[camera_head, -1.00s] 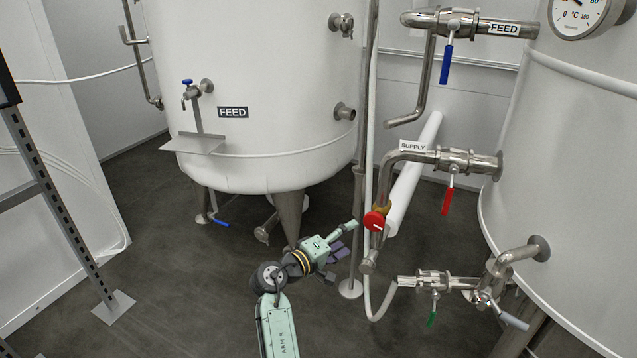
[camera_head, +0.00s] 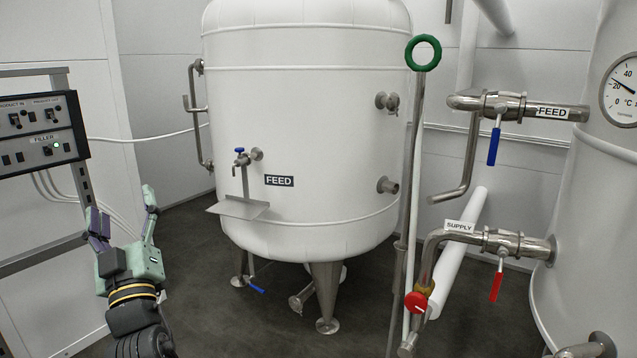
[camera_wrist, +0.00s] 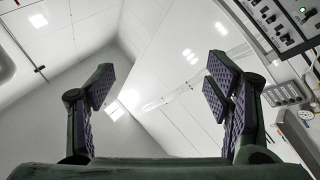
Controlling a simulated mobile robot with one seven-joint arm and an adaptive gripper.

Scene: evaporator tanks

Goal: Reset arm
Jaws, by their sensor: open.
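My gripper (camera_head: 122,215) is at the lower left in the head view, raised with its fingers pointing up. It is left of the white feed tank (camera_head: 310,130) and apart from it. In the wrist view, my gripper (camera_wrist: 160,95) has its two purple-padded fingers spread wide with nothing between them. Beyond the fingers I see white walls and ceiling lights.
A control panel (camera_head: 40,130) on a metal frame stands just left of my gripper; it also shows in the wrist view (camera_wrist: 285,25). A small shelf (camera_head: 238,208) juts from the feed tank. Pipes with a red-handled supply valve (camera_head: 497,280) and a blue-handled feed valve (camera_head: 494,145) are at right.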

